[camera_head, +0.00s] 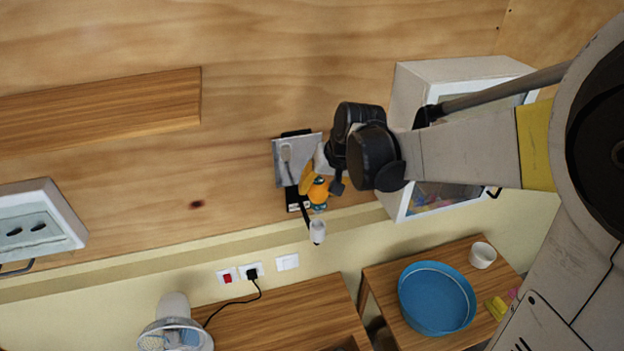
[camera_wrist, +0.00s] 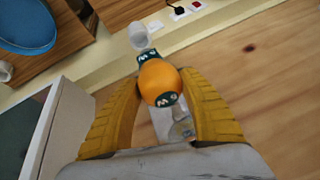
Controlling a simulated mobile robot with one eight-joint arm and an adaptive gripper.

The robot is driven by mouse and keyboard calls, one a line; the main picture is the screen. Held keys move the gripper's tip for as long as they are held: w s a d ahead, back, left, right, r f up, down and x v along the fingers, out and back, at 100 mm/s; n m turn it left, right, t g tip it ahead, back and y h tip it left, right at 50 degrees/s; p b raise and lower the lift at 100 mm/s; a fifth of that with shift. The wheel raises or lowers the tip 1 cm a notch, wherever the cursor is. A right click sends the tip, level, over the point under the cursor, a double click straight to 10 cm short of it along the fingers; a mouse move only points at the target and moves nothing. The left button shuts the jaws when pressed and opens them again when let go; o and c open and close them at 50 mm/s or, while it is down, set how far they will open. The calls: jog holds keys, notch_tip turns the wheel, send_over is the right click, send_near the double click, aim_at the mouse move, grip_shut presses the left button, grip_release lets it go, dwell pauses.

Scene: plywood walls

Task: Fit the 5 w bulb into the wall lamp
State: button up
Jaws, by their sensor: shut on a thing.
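My gripper (camera_wrist: 163,92) has yellow fingers and is shut on an orange bulb (camera_wrist: 160,80). The bulb has a dark green band and a white "W"; its number is not readable. In the head view the bulb (camera_head: 319,193) shows just below my fingers, in front of the wall lamp. The wall lamp has a pale back plate (camera_head: 283,172), a thin black arm and a white cup-like holder (camera_head: 317,232) at its lower end. In the wrist view the holder (camera_wrist: 140,36) lies beyond the bulb. Whether bulb and holder touch cannot be told.
A white cabinet (camera_head: 440,78) is on the wall right of the lamp. A wooden shelf (camera_head: 100,108) is at left. Below are wall sockets (camera_head: 250,271), a desk lamp (camera_head: 174,310), and a table with a blue bowl (camera_head: 436,327) and white cup (camera_head: 482,255).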

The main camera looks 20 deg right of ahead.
aim_at(318, 210)
jog(key=shift+f+b, duration=1.4)
jog(key=shift+f, duration=0.55)
jog(key=shift+f+b, duration=1.7)
jog(key=shift+b, duration=0.2)
jog(key=o, duration=1.2)
jog(key=shift+r, duration=0.1)
jog(key=v, duration=1.2)
jog(key=s+f+b, duration=0.5)
jog(key=f+b, duration=0.5)
jog(key=f, duration=0.3)
jog(key=s+a+f+n+t+h+b, duration=0.1)
jog(key=s+f+b, duration=0.4)
jog(key=f+b, duration=0.6)
jog(key=s+a+f+n+t+b, duration=0.1)
jog(key=s+f+b, duration=0.4)
jog(key=f+b, duration=0.6)
notch_tip(318, 210, down, 4)
jog(key=shift+s+r+h, duration=0.15)
jog(key=shift+r+h, duration=0.05)
jog(key=shift+h, duration=0.2)
